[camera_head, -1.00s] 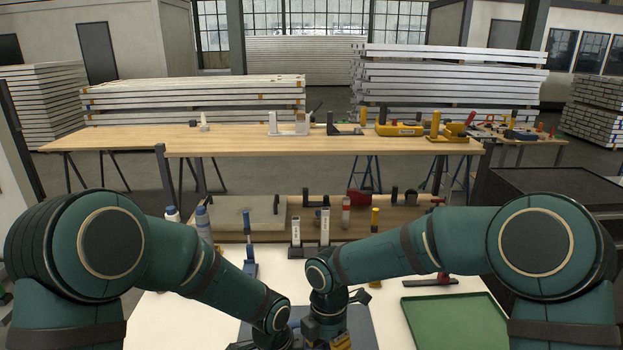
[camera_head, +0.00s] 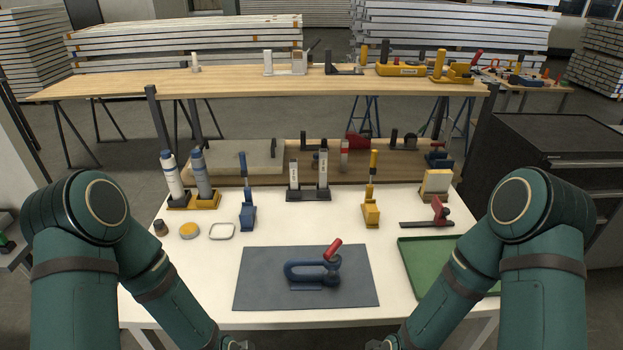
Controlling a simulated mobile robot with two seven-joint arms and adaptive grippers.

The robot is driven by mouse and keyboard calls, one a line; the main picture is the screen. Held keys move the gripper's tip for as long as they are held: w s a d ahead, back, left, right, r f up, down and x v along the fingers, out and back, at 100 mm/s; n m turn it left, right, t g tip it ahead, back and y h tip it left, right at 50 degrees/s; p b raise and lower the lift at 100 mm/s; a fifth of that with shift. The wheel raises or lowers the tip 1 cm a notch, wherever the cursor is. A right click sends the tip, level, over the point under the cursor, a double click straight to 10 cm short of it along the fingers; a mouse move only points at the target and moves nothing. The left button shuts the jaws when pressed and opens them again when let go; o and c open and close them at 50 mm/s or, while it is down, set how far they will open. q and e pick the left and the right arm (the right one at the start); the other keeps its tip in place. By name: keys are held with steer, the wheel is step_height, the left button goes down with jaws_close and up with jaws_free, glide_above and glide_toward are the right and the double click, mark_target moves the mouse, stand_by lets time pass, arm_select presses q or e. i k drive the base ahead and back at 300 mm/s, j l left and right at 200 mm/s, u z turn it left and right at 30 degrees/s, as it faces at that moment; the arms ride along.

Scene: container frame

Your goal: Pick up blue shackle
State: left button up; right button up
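The blue shackle (camera_head: 310,271) lies on a dark grey mat (camera_head: 260,292) in the middle of the white table's near part. It has a red pin end (camera_head: 333,248) sticking up at its right side. My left arm comes in from the left and my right arm from the right. Both reach down to the bottom edge of the view. Only small dark parts at the arm ends show there, and the gripper fingers are cut off. Both arm ends are apart from the shackle, nearer to me than the mat.
A green tray (camera_head: 418,262) lies right of the mat. A white ring dish (camera_head: 222,231) lies left.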

mark_target(301, 279)
steer(key=j+z, duration=0.15)
steer(key=z, duration=1.4)
steer(key=j, duration=0.85)
